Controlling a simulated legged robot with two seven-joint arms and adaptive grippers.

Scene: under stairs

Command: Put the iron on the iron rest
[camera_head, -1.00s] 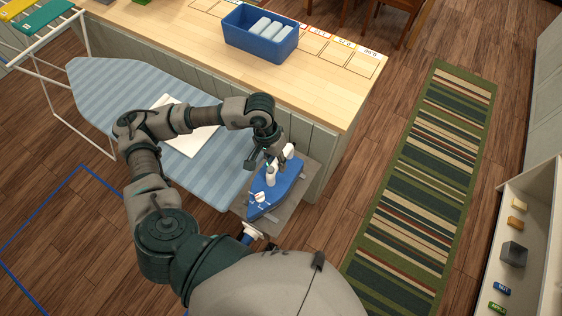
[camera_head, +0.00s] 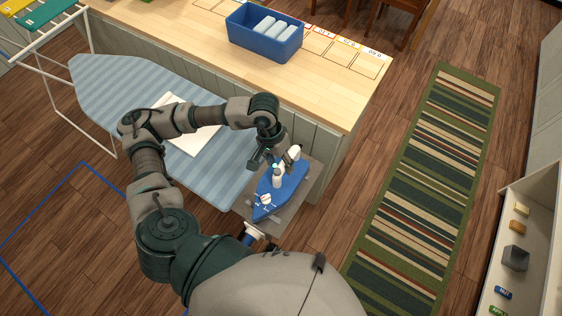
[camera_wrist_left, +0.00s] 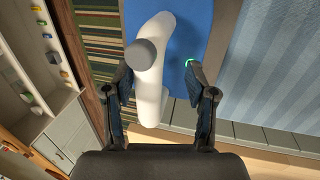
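The blue iron (camera_head: 284,193) with its white handle lies flat over the grey iron rest (camera_head: 297,213) at the near right end of the ironing board. Parts of the rest show around the iron. My left gripper (camera_head: 273,157) is at the handle end of the iron. In the left wrist view the fingers of my left gripper (camera_wrist_left: 157,82) are apart, one on each side of the white handle (camera_wrist_left: 149,90). A clear gap shows between the handle and the right-hand finger; the left-hand finger is close to the handle. My right gripper is not in view.
The striped ironing board (camera_head: 110,92) bears a white folded cloth (camera_head: 188,138). A wooden counter (camera_head: 180,32) behind holds a blue bin (camera_head: 262,43) with white rolls. A drying rack (camera_head: 90,110) stands left. A striped rug (camera_head: 420,190) and shelf (camera_head: 540,235) are right.

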